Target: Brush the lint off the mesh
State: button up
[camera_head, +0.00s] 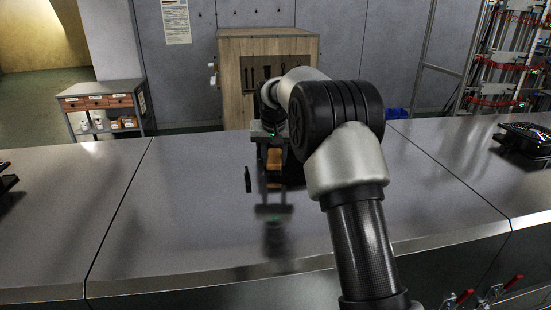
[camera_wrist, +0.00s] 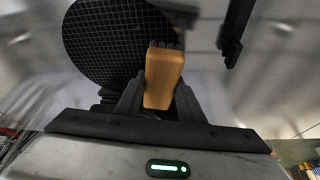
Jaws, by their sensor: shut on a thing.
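My gripper (camera_wrist: 158,103) is shut on a wooden-handled brush (camera_wrist: 164,78), seen in the wrist view with dark bristles at its far end. The brush also shows as a small orange-brown block in the head view (camera_head: 274,160), below my wrist. The round dark mesh (camera_wrist: 110,40) lies behind and to the left of the brush in the wrist view. The bristle end overlaps the mesh's right edge in the picture; I cannot tell whether they touch. No lint can be made out on the mesh. In the head view my arm hides most of the mesh.
A small dark upright object (camera_head: 248,180) stands on the grey worktop (camera_head: 180,215), left of my gripper. A wooden cabinet (camera_head: 235,90) stands behind the worktop. A black device (camera_head: 526,138) sits at the far right. The worktop's left part is largely clear.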

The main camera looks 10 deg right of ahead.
jog(key=shift+r, duration=3)
jog(key=shift+r, duration=1.5)
jog(key=shift+f, duration=0.1)
